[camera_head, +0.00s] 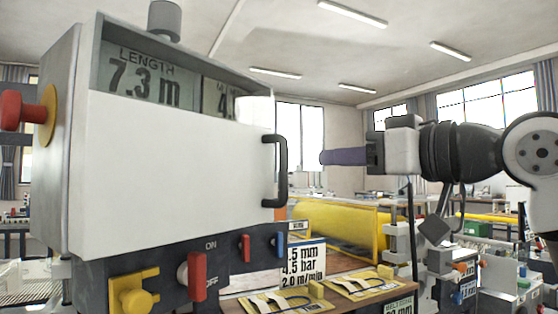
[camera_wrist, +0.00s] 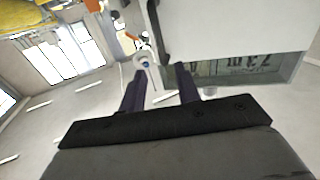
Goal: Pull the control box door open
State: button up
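The control box (camera_head: 62,150) fills the left of the head view. Its white door (camera_head: 170,170) looks closed, with a black upright bar handle (camera_head: 281,170) on its right edge. My gripper (camera_head: 322,157) is to the right of the handle, at about its mid height, with a visible gap between them. In the wrist view, the two dark fingers of my gripper (camera_wrist: 161,70) are apart with nothing between them. The handle (camera_wrist: 156,30) lies beyond the fingertips, roughly in line with the space between them, and the white door (camera_wrist: 230,25) is to its right.
A red knob (camera_head: 20,110) sticks out of the box's left side. Below the door are a red ON/OFF switch (camera_head: 197,275) and a yellow knob (camera_head: 132,292). A table (camera_head: 345,302) with sample cards stands at lower right. Open air lies between handle and gripper.

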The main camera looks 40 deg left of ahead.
aim_at(286, 161)
jog(key=a, duration=0.4)
jog(key=a+p, duration=0.1)
jog(key=a, duration=0.7)
jog(key=shift+w+a+p, duration=0.15)
jog(key=shift+w+p, duration=0.2)
jog(key=shift+p, duration=0.05)
grip_shut()
